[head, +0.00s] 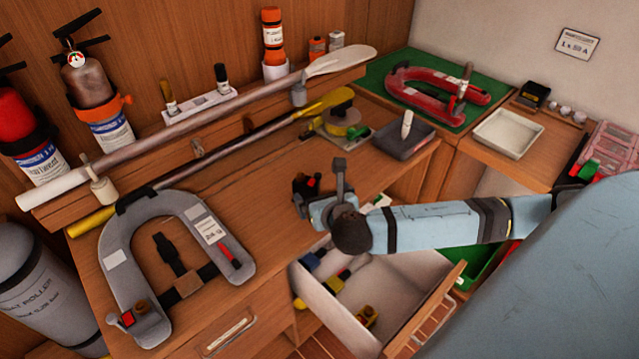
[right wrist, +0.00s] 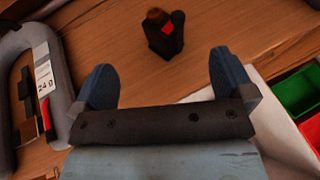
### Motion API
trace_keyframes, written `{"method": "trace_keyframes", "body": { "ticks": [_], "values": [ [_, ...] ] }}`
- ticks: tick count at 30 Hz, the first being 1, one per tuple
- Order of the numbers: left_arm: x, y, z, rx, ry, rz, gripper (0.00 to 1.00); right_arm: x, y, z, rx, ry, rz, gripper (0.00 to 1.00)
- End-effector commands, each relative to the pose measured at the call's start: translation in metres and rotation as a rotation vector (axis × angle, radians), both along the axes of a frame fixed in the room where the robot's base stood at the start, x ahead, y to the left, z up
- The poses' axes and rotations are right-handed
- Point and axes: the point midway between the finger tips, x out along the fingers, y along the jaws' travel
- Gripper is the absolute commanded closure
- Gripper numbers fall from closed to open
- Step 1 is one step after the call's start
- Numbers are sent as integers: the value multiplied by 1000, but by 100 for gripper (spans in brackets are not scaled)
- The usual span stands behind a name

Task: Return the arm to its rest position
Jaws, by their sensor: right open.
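My right arm comes in from the right in the head view, reaching over the open drawer to the wooden bench. My right gripper (head: 322,197) is at its end, over the bench edge. In the right wrist view the gripper's two blue fingers (right wrist: 162,68) are spread wide with nothing between them. A small black object with a red patch (head: 303,187) stands on the bench just beyond the fingertips. It also shows upright, apart from the fingers, in the right wrist view (right wrist: 165,36). My left gripper is not in view.
Below my forearm is an open drawer (head: 408,278) holding several tools. A grey horseshoe-shaped piece (head: 128,245) lies on the bench at left. Two long paddles lie along the back. Green and red bins (right wrist: 298,92) are at right.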

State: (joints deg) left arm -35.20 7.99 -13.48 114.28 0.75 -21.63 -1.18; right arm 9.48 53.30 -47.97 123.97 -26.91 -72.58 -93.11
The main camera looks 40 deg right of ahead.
Motion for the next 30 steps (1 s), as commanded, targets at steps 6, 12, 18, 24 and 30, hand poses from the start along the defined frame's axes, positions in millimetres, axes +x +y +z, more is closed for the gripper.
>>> {"method": "trace_keyframes", "body": {
  "ticks": [6, 12, 18, 24, 30],
  "values": [
    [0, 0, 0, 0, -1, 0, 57, 0, 0, 0, 0, 0, 0, 0],
    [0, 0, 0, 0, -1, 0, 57, 0, 0, 0, 2, 0, 0, 0],
    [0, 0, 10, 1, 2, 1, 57, -11, 33, -22, 293, 29, -31, 0],
    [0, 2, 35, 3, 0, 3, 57, -54, 108, -65, 1132, 107, -289, 0],
    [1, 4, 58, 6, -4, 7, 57, -108, 147, -92, 1955, 113, -786, 0]
  ]
}}
